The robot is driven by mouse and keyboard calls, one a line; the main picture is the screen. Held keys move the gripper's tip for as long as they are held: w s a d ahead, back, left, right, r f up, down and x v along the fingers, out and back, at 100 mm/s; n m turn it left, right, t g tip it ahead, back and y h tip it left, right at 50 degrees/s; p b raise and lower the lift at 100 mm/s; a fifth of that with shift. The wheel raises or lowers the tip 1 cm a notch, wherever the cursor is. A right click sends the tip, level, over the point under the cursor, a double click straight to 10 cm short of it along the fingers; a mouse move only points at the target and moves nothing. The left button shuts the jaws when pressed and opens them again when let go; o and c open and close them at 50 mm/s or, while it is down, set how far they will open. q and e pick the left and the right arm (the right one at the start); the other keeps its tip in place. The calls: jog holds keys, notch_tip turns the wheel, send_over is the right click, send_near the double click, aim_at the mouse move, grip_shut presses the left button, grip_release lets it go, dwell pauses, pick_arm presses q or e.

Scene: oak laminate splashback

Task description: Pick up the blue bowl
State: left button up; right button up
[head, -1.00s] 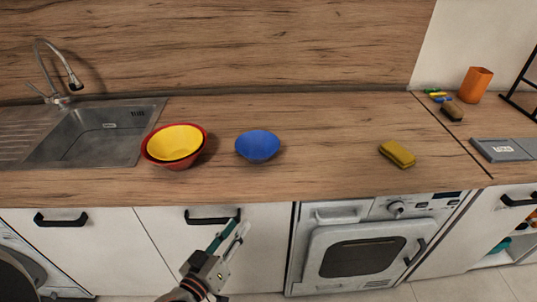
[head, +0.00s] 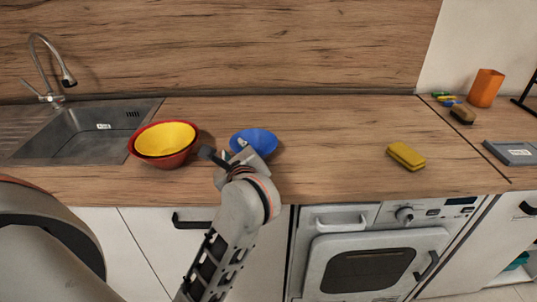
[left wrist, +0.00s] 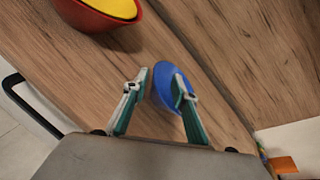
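The blue bowl (head: 257,138) stands on the wooden counter, right of the red and yellow bowls. In the head view my left gripper (head: 232,157) is at its near left side and covers part of it. In the left wrist view, the blue bowl (left wrist: 166,86) lies between and under the fingers of my left gripper (left wrist: 160,84). The fingers are spread apart, and the right one overlaps the bowl in the picture. I cannot tell whether either finger touches it. My right gripper is not in view.
A yellow bowl (head: 166,138) sits in a red bowl (head: 163,161) close to the left of my left gripper. A sink (head: 80,134) is further left. A yellow sponge (head: 406,156) lies to the right, with clear counter between it and the blue bowl.

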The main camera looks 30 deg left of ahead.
aim_at(233, 144)
pick_arm(q)
jog(key=shift+w+d+f, duration=0.2)
jog(key=shift+w+f, duration=0.05)
jog(key=shift+w+a+f, duration=0.1)
jog(key=shift+w+a, duration=0.1)
jog(key=shift+w, duration=0.05)
jog(key=x, duration=0.6)
jog(key=shift+w+a+f, duration=0.1)
jog(key=shift+a+f, duration=0.2)
jog(key=shift+f, duration=0.15)
grip_shut()
